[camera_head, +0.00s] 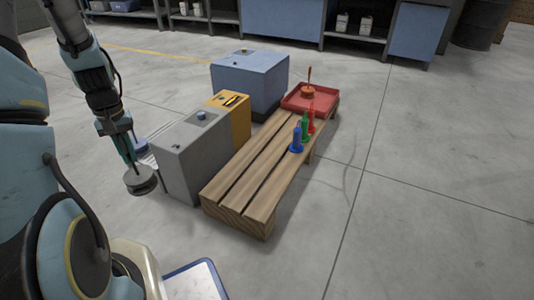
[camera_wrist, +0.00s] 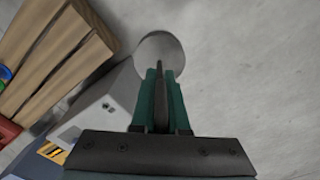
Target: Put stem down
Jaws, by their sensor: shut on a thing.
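My gripper (camera_head: 131,162) points down at the left, beside the grey box. Its green fingers (camera_wrist: 160,100) are shut on a thin dark stem (camera_wrist: 159,75). A round grey disc (camera_head: 141,181) hangs at the lower end of the stem, below the fingertips. The disc also shows in the wrist view (camera_wrist: 168,47), beyond the fingers. In the head view the disc is in front of the floor, left of the grey box; I cannot tell its exact height. The gripped part of the stem is mostly hidden by the fingers.
A grey box (camera_head: 190,155), a yellow box (camera_head: 236,118) and a blue box (camera_head: 248,82) stand beside a wooden bench (camera_head: 255,170). The bench bears blue (camera_head: 297,139), green (camera_head: 305,127) and red (camera_head: 312,120) pegs and a red tray (camera_head: 327,104). Floor right of the bench is clear.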

